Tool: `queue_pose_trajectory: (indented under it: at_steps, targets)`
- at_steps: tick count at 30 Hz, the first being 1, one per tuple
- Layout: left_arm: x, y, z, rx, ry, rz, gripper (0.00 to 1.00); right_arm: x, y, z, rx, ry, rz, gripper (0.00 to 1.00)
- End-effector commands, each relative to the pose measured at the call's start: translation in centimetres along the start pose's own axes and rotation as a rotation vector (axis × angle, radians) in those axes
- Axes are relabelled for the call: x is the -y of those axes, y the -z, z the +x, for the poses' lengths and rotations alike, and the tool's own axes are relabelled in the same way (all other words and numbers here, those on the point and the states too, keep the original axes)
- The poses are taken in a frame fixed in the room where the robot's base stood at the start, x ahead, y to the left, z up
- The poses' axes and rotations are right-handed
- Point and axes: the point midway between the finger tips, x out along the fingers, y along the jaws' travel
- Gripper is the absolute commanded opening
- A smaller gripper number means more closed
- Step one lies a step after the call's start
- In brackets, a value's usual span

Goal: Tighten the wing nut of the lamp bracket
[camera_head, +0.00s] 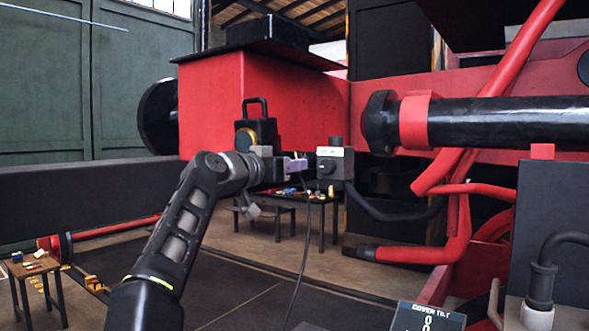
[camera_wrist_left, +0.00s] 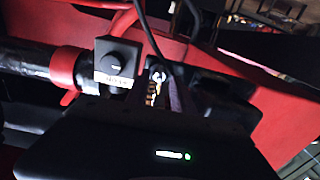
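A black lamp (camera_head: 256,130) with a top handle and a brass-coloured round part shows near the corner of the red box, behind my left wrist. My left gripper (camera_head: 296,164) reaches right from the wrist, just left of a grey box with a dark knob (camera_head: 334,163). That box also shows in the left wrist view (camera_wrist_left: 115,66), left of the gripper's dark fingers (camera_wrist_left: 156,92). A small bright and orange patch shows between the fingers; I cannot tell what it is. The wing nut and bracket cannot be made out. My right gripper is not in view.
A black cylinder with a red collar (camera_head: 414,121) lies to the right. Red pipes (camera_head: 450,240) run below it. A table with small items (camera_head: 312,199) stands behind, and a small stool (camera_head: 34,266) stands at the left. A thin dark cable hangs by the gripper.

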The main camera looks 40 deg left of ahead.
Motion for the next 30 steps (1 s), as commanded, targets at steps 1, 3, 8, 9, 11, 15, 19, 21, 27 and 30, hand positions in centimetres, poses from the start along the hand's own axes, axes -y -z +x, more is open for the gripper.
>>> queue_pose_trajectory:
  at_steps: [1,3,8,9,11,15,19,21,27,30]
  targets:
    - [0.0,-0.5,-0.9,-0.001,0.002,0.002,0.29,-0.4,0.0,0.9,0.000,0.000,0.000,0.36]
    - [0.1,-0.4,-2.1,-0.002,0.003,0.001,0.29,-0.6,0.0,1.5,0.000,0.000,-0.001,0.36]
    - [0.0,-0.4,-4.7,-0.002,0.002,0.001,0.29,-1.1,0.0,2.7,0.000,-0.001,-0.001,0.36]
    - [0.1,-0.4,-5.1,-0.001,0.002,0.000,0.29,-1.2,0.0,2.9,0.000,-0.001,-0.002,0.36]
    - [0.0,-0.3,-5.7,0.000,0.001,0.000,0.29,-1.2,0.0,3.1,0.000,-0.001,-0.002,0.36]
    - [0.0,-0.1,-6.2,0.000,0.000,-0.001,0.29,-1.3,0.0,3.1,0.000,-0.001,-0.002,0.36]
    - [0.0,-0.1,-6.2,0.000,0.000,-0.001,0.29,-1.2,0.0,3.1,0.000,-0.001,-0.002,0.36]
    - [0.0,-0.1,-6.2,0.000,0.000,-0.001,0.29,-1.2,0.0,3.1,0.000,-0.001,-0.002,0.36]
    - [-0.6,1.3,-6.5,-0.010,-0.008,0.003,0.29,-0.9,0.0,2.3,0.000,-0.001,-0.002,0.36]
    - [-1.4,3.5,-7.5,-0.033,-0.013,0.013,0.29,-0.7,0.0,1.6,0.000,-0.001,-0.002,0.36]
